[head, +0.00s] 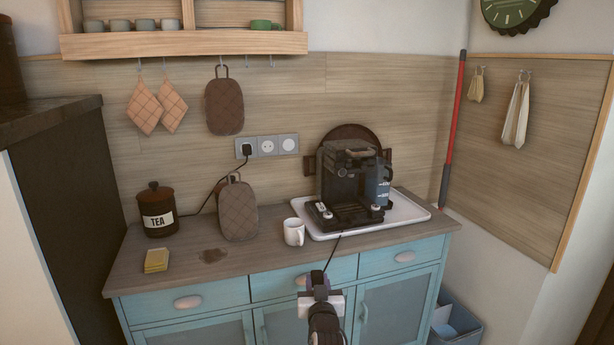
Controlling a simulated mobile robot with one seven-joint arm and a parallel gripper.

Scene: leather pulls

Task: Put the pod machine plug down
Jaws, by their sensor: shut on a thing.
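The dark pod machine (352,180) stands on a white tray (420,213) at the right of the wooden counter. Its thin black cord (333,250) hangs over the counter's front edge and runs to my gripper (319,277). My gripper is shut on the pod machine plug, in front of the blue drawers and near the counter's front edge. The plug itself is small, dark and mostly hidden by the fingers. The wall socket strip (267,146) has another black plug (246,150) in its left socket; its cord runs down to the left behind the quilted piece.
A white mug (294,232) stands just left of the tray. A brown quilted cover (238,210), tea tin (158,210), yellow sponges (156,260) and a dark stain (213,256) are further left. The counter's front strip (262,258) between stain and mug is clear.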

